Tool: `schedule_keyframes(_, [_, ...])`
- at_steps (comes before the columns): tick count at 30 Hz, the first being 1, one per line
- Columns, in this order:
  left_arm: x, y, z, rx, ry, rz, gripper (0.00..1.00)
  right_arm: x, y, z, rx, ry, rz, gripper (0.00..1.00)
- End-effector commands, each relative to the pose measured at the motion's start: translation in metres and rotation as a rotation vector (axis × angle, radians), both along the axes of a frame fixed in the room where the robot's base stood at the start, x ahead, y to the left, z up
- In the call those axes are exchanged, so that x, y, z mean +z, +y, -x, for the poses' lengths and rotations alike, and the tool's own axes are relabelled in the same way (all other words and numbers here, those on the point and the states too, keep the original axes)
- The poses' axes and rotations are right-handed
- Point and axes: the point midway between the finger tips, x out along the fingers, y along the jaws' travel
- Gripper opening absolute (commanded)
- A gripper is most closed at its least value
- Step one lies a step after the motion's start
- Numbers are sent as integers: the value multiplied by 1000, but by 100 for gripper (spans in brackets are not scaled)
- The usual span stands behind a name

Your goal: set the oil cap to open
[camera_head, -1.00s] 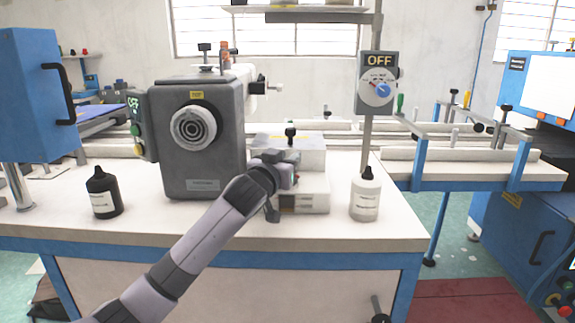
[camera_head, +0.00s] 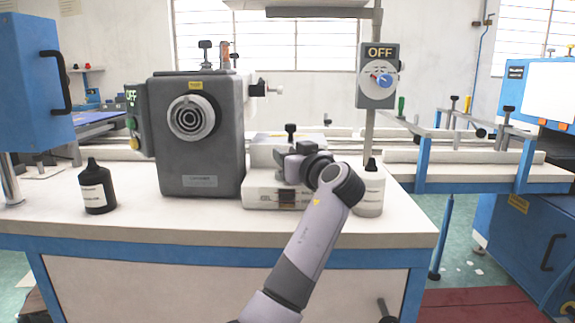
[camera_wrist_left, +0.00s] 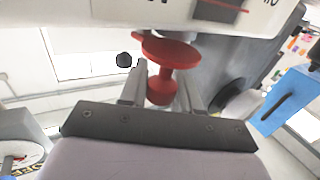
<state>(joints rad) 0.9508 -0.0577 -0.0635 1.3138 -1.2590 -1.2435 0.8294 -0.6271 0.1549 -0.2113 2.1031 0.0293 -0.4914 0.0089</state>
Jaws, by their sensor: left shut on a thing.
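The red cap (camera_wrist_left: 168,50), which I take to be the oil cap, shows in the left wrist view as a wide disc with a narrower stem and knob. It sits against the white machine body (camera_wrist_left: 270,22). My left gripper (camera_wrist_left: 160,82) has its fingers on both sides of the red knob and is shut on it. In the head view my left gripper (camera_head: 286,166) is at the white sewing machine part (camera_head: 262,190), right of the grey machine housing (camera_head: 205,150); the red cap is hidden there. My right gripper is not in view.
A black bottle (camera_head: 97,188) stands at the left of the worktable (camera_head: 130,222). A white bottle (camera_head: 369,195) stands close to the right of my arm, partly behind it. A post with an OFF dial box (camera_head: 378,85) rises behind it. The table's front left is clear.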

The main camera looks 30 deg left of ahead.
Motion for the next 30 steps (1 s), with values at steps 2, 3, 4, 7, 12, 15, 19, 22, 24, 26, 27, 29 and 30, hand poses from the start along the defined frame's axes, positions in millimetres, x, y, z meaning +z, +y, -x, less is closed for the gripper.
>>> schedule_keyframes(2, [-1,-2,-1,54,3,-1,1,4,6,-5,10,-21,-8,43])
schedule_keyframes(3, [-1,-3,0,81,4,-2,1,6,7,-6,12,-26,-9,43])
schedule_keyframes(4, [-1,-3,0,101,2,-2,1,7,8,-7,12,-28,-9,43])
schedule_keyframes(7, [0,-4,0,159,3,-3,1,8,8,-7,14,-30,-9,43])
schedule_keyframes(12, [1,-5,1,243,3,-3,1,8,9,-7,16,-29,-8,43])
schedule_keyframes(15, [1,-6,1,284,2,-3,1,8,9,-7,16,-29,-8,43])
schedule_keyframes(19, [1,-6,1,327,3,-2,1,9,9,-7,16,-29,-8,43])
schedule_keyframes(22, [1,-7,2,355,1,-2,1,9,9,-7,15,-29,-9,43])
schedule_keyframes(24, [1,-7,1,369,2,-3,1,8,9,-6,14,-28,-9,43])
schedule_keyframes(26, [1,-7,2,380,2,-1,1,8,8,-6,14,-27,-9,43])
schedule_keyframes(27, [1,-7,2,385,2,-1,1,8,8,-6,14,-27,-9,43])
schedule_keyframes(29, [1,-7,1,391,2,-1,1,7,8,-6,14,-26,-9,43])
schedule_keyframes(30, [1,-8,2,395,1,-1,1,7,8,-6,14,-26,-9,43])
